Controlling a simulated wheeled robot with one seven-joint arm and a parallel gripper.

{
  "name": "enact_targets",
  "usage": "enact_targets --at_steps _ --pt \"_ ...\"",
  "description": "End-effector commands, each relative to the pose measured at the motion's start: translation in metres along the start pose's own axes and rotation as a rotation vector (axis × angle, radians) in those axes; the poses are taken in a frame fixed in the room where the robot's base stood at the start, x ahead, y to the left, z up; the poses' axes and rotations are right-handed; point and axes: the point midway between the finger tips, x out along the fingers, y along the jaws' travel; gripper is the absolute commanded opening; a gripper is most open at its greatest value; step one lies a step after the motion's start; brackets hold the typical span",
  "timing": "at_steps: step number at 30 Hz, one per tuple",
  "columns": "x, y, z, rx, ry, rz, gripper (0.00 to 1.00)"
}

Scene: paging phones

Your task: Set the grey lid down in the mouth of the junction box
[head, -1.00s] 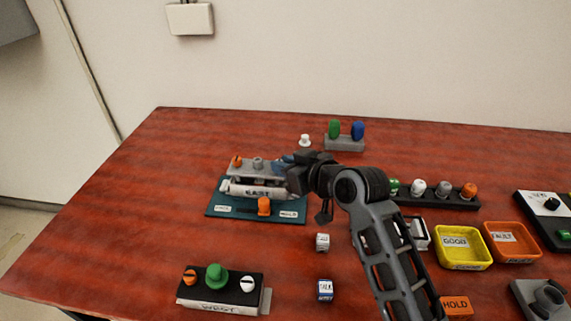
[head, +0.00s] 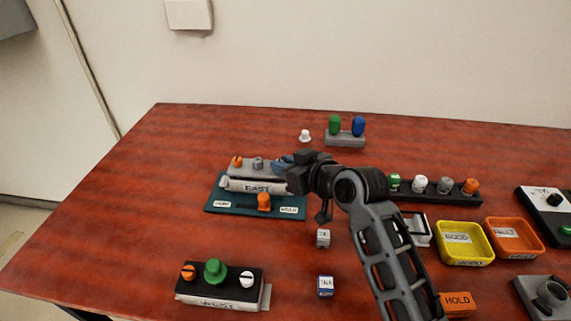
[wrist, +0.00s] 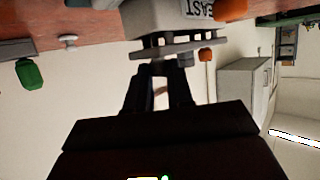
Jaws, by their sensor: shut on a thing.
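The grey lid (head: 247,170) is a flat plate with an orange knob and a grey knob on top. It lies over the white junction box (head: 262,187) labelled EAST on the teal mat. In the wrist view the lid (wrist: 185,48) shows edge-on, slightly tilted, with narrow gaps between it and the box (wrist: 157,15). I cannot tell whether it is seated in the mouth. My gripper (head: 285,163) reaches in from the right. In the wrist view my gripper (wrist: 158,78) is shut on the lid's grip. The mouth is hidden under the lid.
The teal mat (head: 236,206) carries an orange knob (head: 264,201) in front of the box. The WEST box (head: 220,302) stands at the front left. A grey stand with green and blue knobs (head: 345,140) is behind. Yellow (head: 464,243) and orange trays lie right.

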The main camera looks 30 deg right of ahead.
Motion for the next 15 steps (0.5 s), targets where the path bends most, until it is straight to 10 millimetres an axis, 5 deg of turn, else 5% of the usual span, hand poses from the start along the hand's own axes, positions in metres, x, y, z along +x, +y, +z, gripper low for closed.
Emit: enact_targets --at_steps 15 --pt "0.0020 0.0000 0.0047 0.000 0.001 0.000 0.00"
